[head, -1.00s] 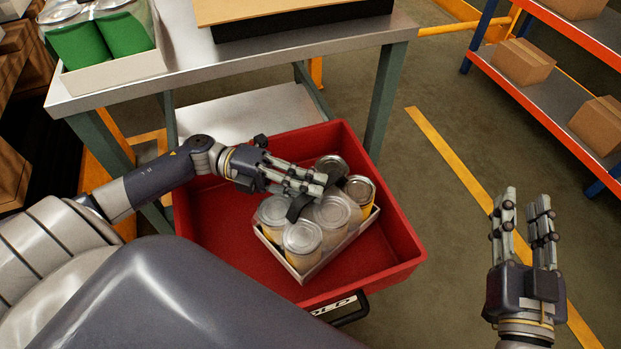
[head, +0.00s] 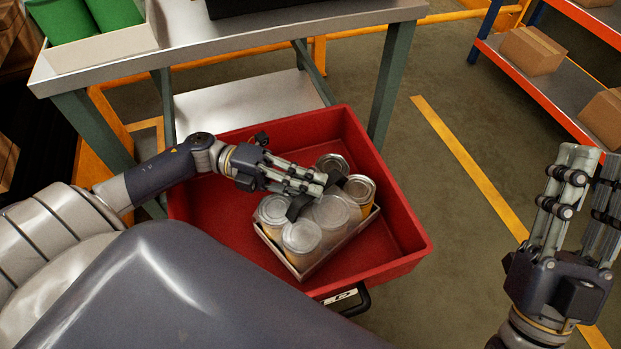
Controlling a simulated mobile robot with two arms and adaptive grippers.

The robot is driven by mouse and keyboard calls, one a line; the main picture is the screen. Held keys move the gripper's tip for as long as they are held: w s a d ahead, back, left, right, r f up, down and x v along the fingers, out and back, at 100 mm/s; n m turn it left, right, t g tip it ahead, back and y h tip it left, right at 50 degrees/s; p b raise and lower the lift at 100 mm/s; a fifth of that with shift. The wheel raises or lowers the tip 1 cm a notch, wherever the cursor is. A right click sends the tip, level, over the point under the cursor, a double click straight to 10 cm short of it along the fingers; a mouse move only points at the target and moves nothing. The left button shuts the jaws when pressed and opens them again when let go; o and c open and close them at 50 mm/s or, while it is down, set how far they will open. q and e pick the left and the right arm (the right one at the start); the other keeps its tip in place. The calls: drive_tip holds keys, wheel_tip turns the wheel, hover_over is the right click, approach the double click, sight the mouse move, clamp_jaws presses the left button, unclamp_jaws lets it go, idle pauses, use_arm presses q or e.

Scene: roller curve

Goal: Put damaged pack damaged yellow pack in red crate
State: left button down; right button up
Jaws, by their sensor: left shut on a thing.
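The damaged yellow pack (head: 303,268) is a shallow pale tray of several yellow cans with silver lids under clear wrap. It lies inside the red crate (head: 408,228), towards its right side, and sits slightly turned. My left gripper (head: 318,190) reaches over the crate's left wall and is shut on the pack at its top. Its fingers hide part of the middle cans. I cannot tell whether the pack touches the crate floor. My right gripper (head: 578,205) is open and empty, out to the right of the crate, with its fingers pointing up.
A rack with cardboard boxes (head: 533,50) is at the right. Bare floor with a yellow line lies between.

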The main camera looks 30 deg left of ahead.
drive_tip(key=shift+s+r+t, duration=0.3)
drive_tip(key=shift+s, duration=0.05)
